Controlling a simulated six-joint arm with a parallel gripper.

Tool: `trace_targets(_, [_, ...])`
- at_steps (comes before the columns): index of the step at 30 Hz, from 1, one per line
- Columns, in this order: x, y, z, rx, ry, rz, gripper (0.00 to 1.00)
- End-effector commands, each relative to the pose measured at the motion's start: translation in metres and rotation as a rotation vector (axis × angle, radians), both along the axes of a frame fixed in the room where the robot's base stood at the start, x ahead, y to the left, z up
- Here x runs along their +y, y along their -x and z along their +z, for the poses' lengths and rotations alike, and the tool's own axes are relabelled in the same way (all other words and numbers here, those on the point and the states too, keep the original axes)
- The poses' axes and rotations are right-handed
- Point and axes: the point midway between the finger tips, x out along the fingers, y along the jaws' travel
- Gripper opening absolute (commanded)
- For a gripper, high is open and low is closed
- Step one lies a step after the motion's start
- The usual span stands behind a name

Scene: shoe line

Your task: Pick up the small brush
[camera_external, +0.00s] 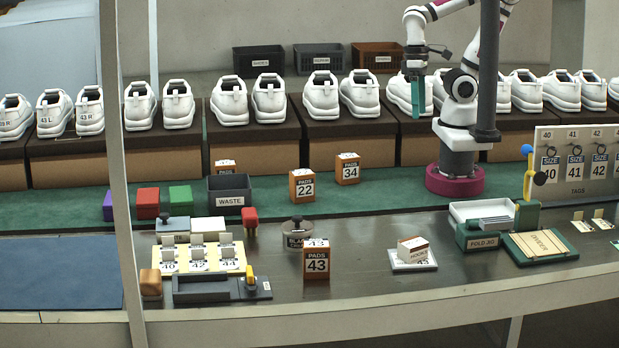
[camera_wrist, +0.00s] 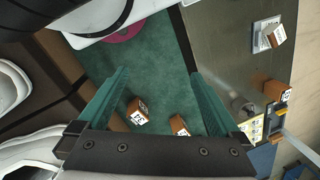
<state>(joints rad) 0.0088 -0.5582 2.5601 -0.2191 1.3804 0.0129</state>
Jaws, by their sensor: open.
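I cannot make out the small brush for certain in either view. A small tan block with a darker lower part (camera_external: 150,283) at the front left of the bench may be it, but its bristles are not clear. My gripper (camera_external: 417,95) is raised at the back, in front of the shoe row and far from that block. In the wrist view my gripper (camera_wrist: 158,74) has its two teal fingers wide apart with nothing between them.
Pads boxes (camera_external: 302,186) stand on the green mat, with another pads box (camera_external: 316,262) at the front. A dark waste bin (camera_external: 230,191), a grey tray (camera_external: 205,291) and a fold jig (camera_external: 484,236) stand around. White shoes (camera_external: 229,101) line the back. Bare bench lies mid-front.

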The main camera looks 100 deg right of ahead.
Motion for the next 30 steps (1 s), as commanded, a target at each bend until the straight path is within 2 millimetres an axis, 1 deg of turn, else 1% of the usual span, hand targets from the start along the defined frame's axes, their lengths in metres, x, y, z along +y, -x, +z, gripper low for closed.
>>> trace_targets(20, [0.001,-0.002,0.000,-0.004,0.000,0.004,1.00])
trace_targets(22, [0.006,-0.020,-0.004,-0.040,-0.008,0.037,1.00])
trace_targets(23, [0.011,-0.035,-0.008,-0.072,-0.013,0.060,1.00])
trace_targets(26, [0.045,-0.112,-0.029,-0.247,-0.037,0.141,1.00])
trace_targets(27, [0.062,-0.147,-0.040,-0.337,-0.041,0.161,1.00])
trace_targets(29, [0.088,-0.195,-0.058,-0.472,-0.029,0.174,1.00])
trace_targets(30, [0.103,-0.222,-0.071,-0.562,-0.008,0.177,1.00])
